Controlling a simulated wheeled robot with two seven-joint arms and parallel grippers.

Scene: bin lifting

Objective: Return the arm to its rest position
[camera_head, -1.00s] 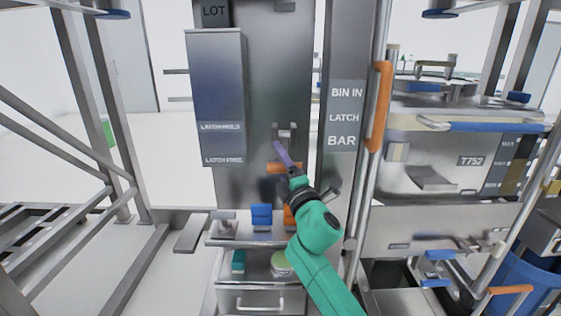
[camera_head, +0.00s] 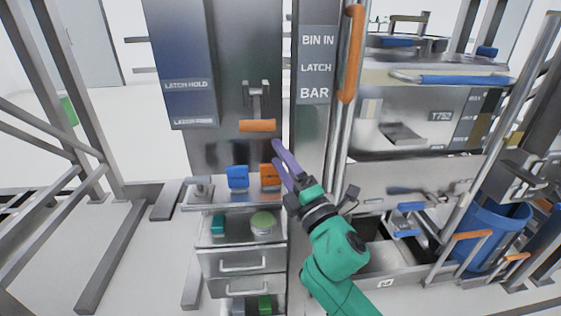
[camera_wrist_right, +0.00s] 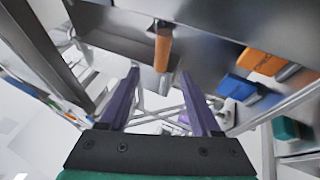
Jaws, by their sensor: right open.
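My right arm (camera_head: 338,248) is green and comes in from the bottom right in the head view. My right gripper (camera_head: 276,152), with purple fingers, is open and empty. It is below and right of an orange-handled latch lever (camera_head: 257,125) on the metal panel, and apart from it. In the right wrist view the gripper (camera_wrist_right: 160,90) shows two spread fingers with nothing between them. The orange handle (camera_wrist_right: 162,48) hangs beyond the fingertips there. My left gripper is not in view.
A shelf (camera_head: 200,207) holds a blue block (camera_head: 237,177) and an orange block (camera_head: 270,176) near the gripper. A vertical orange handle (camera_head: 351,55) stands on a post at right. A metal bin (camera_head: 415,130) and blue bucket (camera_head: 490,238) are farther right. Drawers (camera_head: 243,263) sit below.

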